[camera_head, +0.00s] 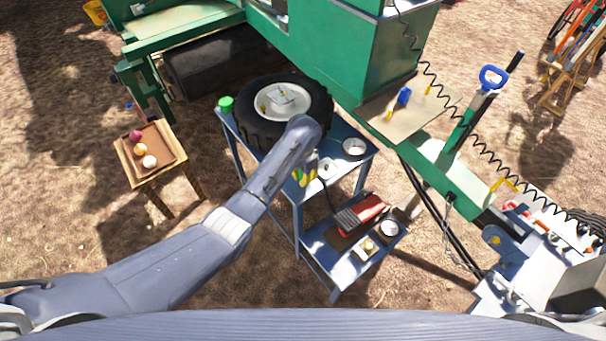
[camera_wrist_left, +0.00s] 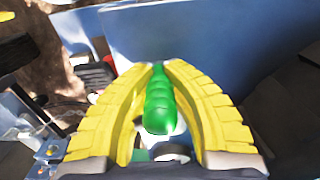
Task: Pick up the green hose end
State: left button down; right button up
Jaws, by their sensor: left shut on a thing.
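The hose end cannot be made out clearly there. My right gripper is in neither view.
A blue two-level cart (camera_head: 287,185) carries a large black tire (camera_head: 258,130), a green can (camera_head: 226,104) and a round dish (camera_head: 354,148). A red tool (camera_head: 362,212) lies on its lower shelf. A wooden stool (camera_head: 128,158) holds several onions. Green machinery (camera_head: 330,50) stands behind.

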pick_arm(q)
jog(key=shift+r, duration=0.1)
dwell(0.4)
notch_tip(320, 180, up, 8)
jog(key=shift+d, duration=0.1)
jog(key=shift+r, duration=0.95)
